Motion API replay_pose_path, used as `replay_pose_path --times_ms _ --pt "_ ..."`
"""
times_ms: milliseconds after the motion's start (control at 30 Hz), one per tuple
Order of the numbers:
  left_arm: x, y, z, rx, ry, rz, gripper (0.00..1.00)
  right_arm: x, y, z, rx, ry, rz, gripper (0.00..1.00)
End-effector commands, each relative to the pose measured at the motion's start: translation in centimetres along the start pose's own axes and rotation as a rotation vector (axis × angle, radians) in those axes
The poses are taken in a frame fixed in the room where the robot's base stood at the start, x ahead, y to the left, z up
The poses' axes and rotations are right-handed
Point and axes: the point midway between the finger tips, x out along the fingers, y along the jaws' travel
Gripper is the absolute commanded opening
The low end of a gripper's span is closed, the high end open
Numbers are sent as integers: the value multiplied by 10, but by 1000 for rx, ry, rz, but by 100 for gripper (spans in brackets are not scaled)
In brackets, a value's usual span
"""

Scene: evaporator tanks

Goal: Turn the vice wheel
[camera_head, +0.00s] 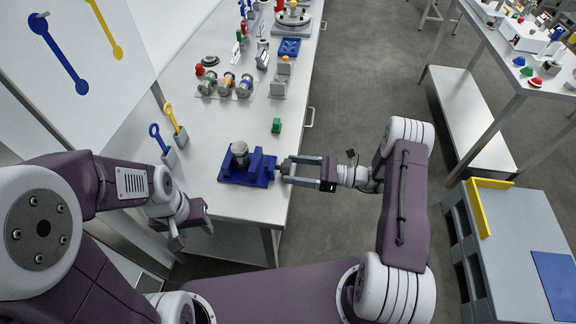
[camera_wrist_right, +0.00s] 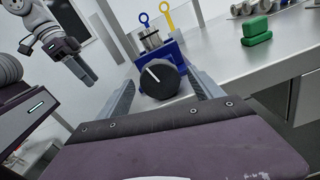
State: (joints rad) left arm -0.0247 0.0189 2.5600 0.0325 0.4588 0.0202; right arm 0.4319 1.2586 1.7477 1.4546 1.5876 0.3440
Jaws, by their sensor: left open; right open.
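The blue vice (camera_head: 248,168) sits at the front right edge of the white table and holds a grey cylindrical part (camera_head: 240,153). Its dark wheel faces my right gripper. In the right wrist view the wheel (camera_wrist_right: 163,79) is a black round knob with a white line, in front of the blue vice body (camera_wrist_right: 171,53). My right gripper (camera_head: 300,172) is open, its fingers pointing at the vice with the wheel between or just ahead of the tips; I cannot tell contact. My left gripper (camera_head: 194,226) is open and empty near the table's front left; it also shows in the wrist view (camera_wrist_right: 84,70).
A green block (camera_head: 276,126) lies behind the vice. Blue and yellow tools (camera_head: 168,141) stand in grey holders at the left. Several jars (camera_head: 226,84) stand farther back. A grey cart (camera_head: 520,240) is at the right, with open floor between.

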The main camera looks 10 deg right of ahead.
Motion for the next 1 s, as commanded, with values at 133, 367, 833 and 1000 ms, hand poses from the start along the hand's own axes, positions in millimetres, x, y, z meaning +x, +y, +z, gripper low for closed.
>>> replay_pose_path --times_ms 133,367,833,1000 --pt "-5 0 0 0 0 0 50 18 0 1 -1 0 1 76" --pt "-4 0 0 0 0 0 50 22 0 0 -2 1 0 76" --pt "4 0 0 0 0 0 50 22 -1 -3 -94 1 0 13" --pt "18 0 2 0 0 0 50 22 -1 -4 -353 1 0 13"
